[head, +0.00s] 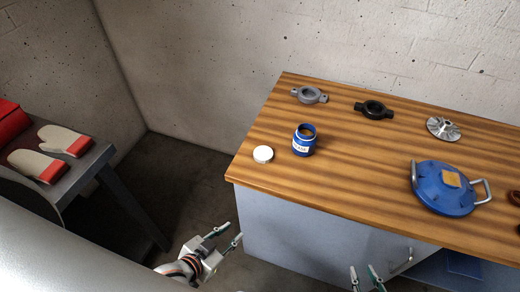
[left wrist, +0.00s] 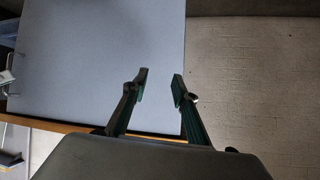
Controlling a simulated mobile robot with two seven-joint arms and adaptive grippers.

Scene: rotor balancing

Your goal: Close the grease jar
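The blue grease jar (head: 304,141) with a white label stands upright and uncovered on the wooden workbench, with brown contents showing at its mouth. A round white lid (head: 263,154) lies flat on the bench just left of the jar, apart from it. My left gripper (head: 226,237) is open and empty in front of the bench, below its top. In the left wrist view its two fingers (left wrist: 159,86) are apart with nothing between them. My right gripper (head: 367,277) shows only its fingertips at the bottom edge; they are apart, with nothing visible between them.
On the workbench (head: 350,180) are a grey ring clamp (head: 309,95), a black ring clamp (head: 374,109), a silver impeller (head: 443,128) and a blue round housing with handles (head: 441,188). At left, a dark table (head: 88,172) holds gloves (head: 48,156). Bench space before the jar is clear.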

